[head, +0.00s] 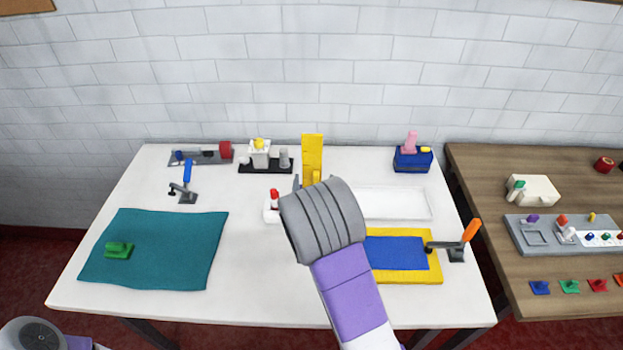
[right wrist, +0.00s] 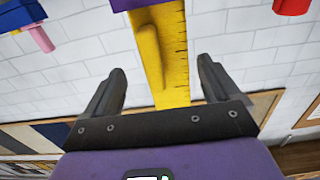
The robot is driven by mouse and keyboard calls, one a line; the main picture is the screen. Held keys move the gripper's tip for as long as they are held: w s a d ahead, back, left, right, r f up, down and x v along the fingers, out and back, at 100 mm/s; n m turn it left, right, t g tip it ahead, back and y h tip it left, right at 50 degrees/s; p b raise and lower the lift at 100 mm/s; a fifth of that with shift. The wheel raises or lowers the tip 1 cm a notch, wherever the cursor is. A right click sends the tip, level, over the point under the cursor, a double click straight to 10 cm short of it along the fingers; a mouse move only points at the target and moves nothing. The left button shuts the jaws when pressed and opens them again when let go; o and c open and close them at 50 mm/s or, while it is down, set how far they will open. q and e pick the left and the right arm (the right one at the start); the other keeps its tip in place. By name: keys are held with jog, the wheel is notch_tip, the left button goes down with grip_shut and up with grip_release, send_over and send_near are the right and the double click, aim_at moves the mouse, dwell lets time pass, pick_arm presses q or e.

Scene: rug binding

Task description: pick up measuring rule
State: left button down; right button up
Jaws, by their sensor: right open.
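The measuring rule (head: 312,150) is a yellow strip with dark tick marks and a raised yellow grip. It stands upright at the back middle of the white table, and my right gripper partly hides its lower end. In the right wrist view the rule (right wrist: 174,50) and its grip (right wrist: 149,55) lie between the two spread fingers. My right gripper (head: 312,183) is open and appears empty, with a gap on both sides of the grip. It also shows in the right wrist view (right wrist: 160,85). My left gripper is out of view; only part of the left arm shows at the lower left.
A white tray (head: 432,204) lies right of the rule, behind a yellow-framed blue mat (head: 400,278). A toggle clamp with an orange handle (head: 470,231) stands beside the mat. A teal cloth (head: 170,265) lies left. A white-and-black fixture (head: 260,157) stands left of the rule.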

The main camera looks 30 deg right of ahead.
aim_at(312, 174)
jog(key=x, duration=0.5)
jog(key=shift+w+a, duration=0.15)
jog(key=shift+w, duration=0.4)
jog(key=shift+c, duration=0.4)
jog(key=c, duration=1.1)
jog(key=shift+r, duration=0.1)
jog(key=shift+r, duration=0.1)
